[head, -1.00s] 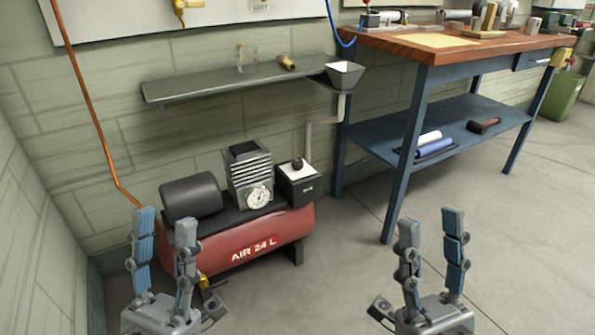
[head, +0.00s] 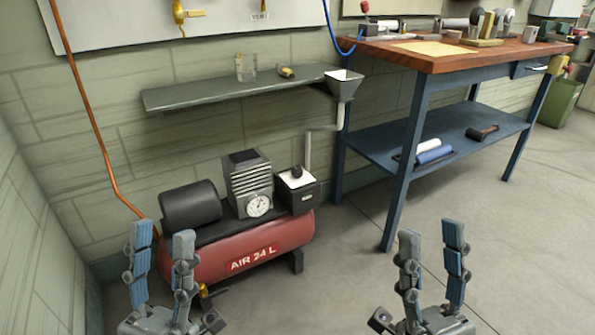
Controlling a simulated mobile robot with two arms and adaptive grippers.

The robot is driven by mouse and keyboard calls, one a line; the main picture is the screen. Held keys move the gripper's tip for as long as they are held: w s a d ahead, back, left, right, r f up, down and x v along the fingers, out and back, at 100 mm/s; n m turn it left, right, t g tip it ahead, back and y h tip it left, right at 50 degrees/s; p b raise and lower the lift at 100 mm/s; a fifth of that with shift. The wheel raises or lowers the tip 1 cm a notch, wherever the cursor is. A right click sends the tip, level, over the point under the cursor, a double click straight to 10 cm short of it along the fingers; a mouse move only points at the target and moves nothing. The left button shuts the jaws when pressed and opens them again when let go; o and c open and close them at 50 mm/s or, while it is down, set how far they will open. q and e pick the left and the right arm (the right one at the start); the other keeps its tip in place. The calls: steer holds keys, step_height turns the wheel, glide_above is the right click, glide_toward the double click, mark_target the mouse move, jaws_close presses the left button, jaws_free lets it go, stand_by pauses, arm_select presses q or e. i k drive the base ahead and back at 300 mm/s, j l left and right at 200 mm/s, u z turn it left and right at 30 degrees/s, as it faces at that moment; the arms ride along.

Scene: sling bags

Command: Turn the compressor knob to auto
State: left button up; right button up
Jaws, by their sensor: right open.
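The red compressor (head: 206,257), marked "AIR 24 L", sits on the floor by the wall. On it are a dark cylindrical motor (head: 190,205), a finned block with a round gauge (head: 258,205), and a black box with a white top. The small dark knob (head: 296,172) stands on that white top; its setting is too small to read. My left gripper (head: 160,235) is open and empty, in front of the compressor's left end, hiding part of it. My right gripper (head: 430,235) is open and empty over the floor, right of the compressor and well apart from the knob.
A wall shelf (head: 215,92) with a funnel (head: 341,84) and downpipe is above the compressor. A blue workbench (head: 405,150) with a lower shelf stands to the right. The floor in front is clear.

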mark_target(296, 172)
steer(key=u, duration=0.5)
steer(key=i+l+u, duration=0.35)
steer(key=l+u, duration=0.15)
steer(key=i+l+u, duration=0.2)
steer(key=l, duration=0.25)
steer(key=l+u, duration=0.25)
steer(key=l, duration=0.15)
steer(key=i+l, duration=0.1)
steer(key=l, duration=0.3)
steer(key=i+l, duration=0.1)
steer(key=l, duration=0.35)
steer(key=i+l+u, duration=0.1)
steer(key=l, duration=0.3)
